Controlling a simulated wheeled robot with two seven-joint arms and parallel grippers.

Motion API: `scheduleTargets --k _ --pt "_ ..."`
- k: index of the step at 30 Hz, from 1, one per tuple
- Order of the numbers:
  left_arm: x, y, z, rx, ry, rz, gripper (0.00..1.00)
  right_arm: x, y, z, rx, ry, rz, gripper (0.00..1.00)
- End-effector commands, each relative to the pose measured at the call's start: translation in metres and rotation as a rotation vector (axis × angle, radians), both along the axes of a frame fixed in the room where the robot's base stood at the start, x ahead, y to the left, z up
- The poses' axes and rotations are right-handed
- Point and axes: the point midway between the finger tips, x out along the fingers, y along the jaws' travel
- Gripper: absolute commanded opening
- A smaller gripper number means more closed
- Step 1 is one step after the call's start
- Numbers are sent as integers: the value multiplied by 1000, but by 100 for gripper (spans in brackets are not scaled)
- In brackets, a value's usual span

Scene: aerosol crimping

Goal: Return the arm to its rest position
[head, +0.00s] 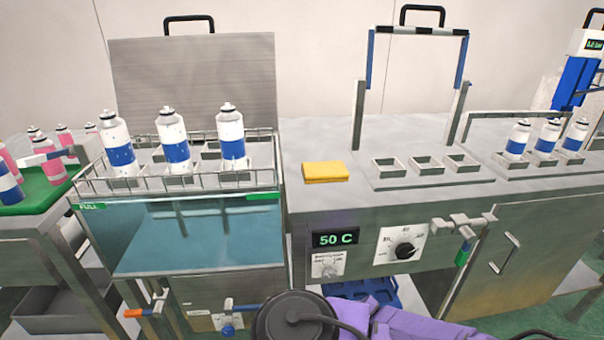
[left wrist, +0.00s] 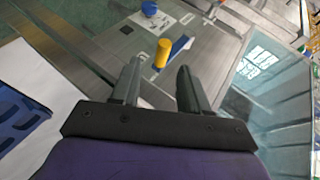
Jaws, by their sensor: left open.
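My left gripper (left wrist: 157,72) shows in the left wrist view with its two dark fingers apart and nothing between them. An orange-yellow cylindrical handle end (left wrist: 162,53) shows just beyond the fingertips; I cannot tell how far away it is. In the head view, an orange-tipped lever (head: 140,313) sits low on the front of the water bath (head: 195,235). My purple arm shows at the bottom centre of the head view, but neither gripper can be made out there. My right gripper is in neither view.
Three white and blue cans (head: 118,148) stand in the bath's wire rack (head: 225,180). A yellow cloth (head: 324,171) lies on the steel bench (head: 330,138). Three cans (head: 517,141) stand at right. A blue knob (head: 228,330) and dial (head: 404,250) project from the fronts.

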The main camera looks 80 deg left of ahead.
Motion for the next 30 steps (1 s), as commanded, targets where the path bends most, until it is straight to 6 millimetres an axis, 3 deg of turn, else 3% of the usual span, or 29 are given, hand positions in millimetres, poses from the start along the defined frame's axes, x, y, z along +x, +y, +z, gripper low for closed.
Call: scheduleTargets --k 7,30 --pt "24 -11 15 -1 0 0 45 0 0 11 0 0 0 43" --pt "24 -11 14 -10 4 -6 45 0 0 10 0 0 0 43"
